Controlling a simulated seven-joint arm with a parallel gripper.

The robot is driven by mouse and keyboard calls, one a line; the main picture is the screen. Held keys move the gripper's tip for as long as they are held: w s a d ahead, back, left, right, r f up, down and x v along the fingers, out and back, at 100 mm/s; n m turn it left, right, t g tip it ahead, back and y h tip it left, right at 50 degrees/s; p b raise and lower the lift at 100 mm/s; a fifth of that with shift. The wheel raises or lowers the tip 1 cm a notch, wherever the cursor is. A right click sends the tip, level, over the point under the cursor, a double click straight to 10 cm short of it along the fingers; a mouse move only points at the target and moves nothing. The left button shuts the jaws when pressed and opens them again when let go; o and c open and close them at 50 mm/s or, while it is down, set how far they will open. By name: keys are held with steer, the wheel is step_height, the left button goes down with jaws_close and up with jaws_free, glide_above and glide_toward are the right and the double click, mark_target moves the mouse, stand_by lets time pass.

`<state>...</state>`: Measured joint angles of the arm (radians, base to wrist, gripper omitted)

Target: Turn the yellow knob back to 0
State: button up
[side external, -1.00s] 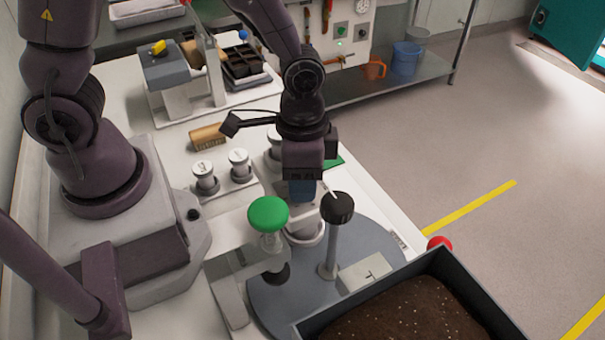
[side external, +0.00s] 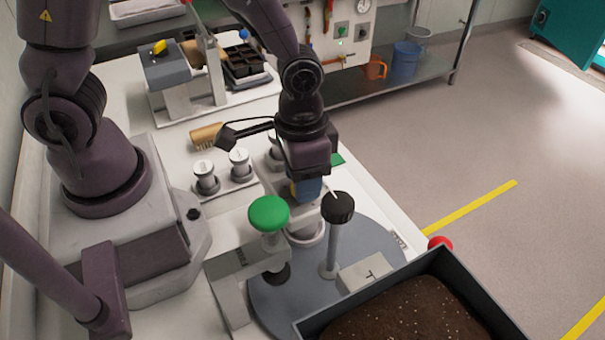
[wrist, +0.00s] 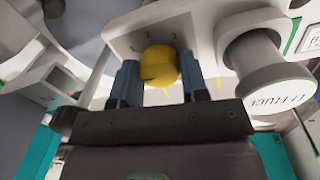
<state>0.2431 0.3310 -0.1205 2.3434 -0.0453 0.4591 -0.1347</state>
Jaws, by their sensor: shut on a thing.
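The yellow knob (wrist: 160,66) sits on a pale panel (wrist: 190,24) in the wrist view, with small numerals, seemingly 1, 2 and 3, along its far side. My gripper (wrist: 159,76) has one blue finger on each side of the knob and is shut on it. Where the knob's pointer stands, and the 0 mark, I cannot make out. In the side view my gripper (side external: 307,190) points down behind the green-capped post, and its fingers and wrist hide nearly all of the knob.
A green round cap (side external: 268,213) and a black-topped post (side external: 338,208) stand close in front of my gripper. White labelled jars (side external: 206,177) are to the left; one white cylinder (wrist: 262,68) is near the right finger. A soil tray (side external: 400,315) fills the front right.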

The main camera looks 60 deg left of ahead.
steer(key=o, duration=0.9)
steer(key=shift+o, duration=0.2)
steer(key=shift+r, duration=0.1)
step_height(320, 180, up, 13)
steer(key=shift+a, duration=0.35)
steer(key=shift+w, duration=0.1)
steer(key=s+a+r+n+t, duration=0.2)
steer(key=s+a+r+t, duration=0.3)
steer(key=a, duration=0.5)
steer(key=shift+s+r+t+y, duration=0.35)
steer(key=shift+s+r, duration=0.6)
steer(key=shift+r, duration=0.55)
